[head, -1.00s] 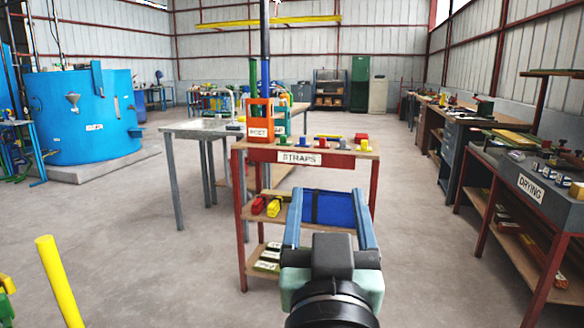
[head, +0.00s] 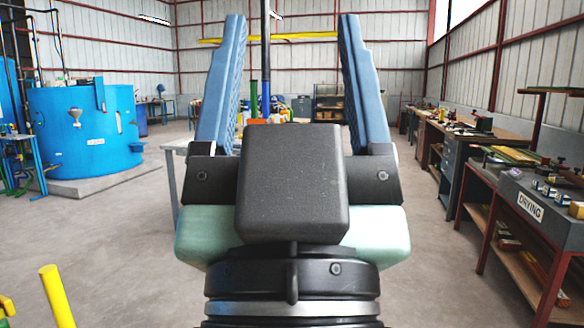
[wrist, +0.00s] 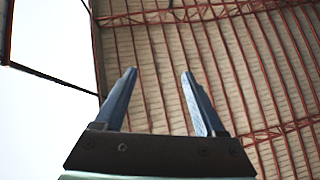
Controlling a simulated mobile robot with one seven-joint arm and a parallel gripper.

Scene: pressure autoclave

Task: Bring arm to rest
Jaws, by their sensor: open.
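My gripper (head: 292,85) stands large in the middle of the head view, raised and pointing up. Its two blue fingers are wide apart with nothing between them. In the wrist view my gripper (wrist: 158,88) also shows open and empty, against the roof. The gripper body hides most of the straps table behind it; only an orange bit of the rack (head: 258,121) shows above it.
A blue tank (head: 85,130) stands at the left and a yellow post (head: 57,295) at the front left. The drying bench (head: 535,212) and long workbenches (head: 455,135) line the right side. The floor (head: 110,235) at the left is clear. The wrist view shows roof beams (wrist: 200,14).

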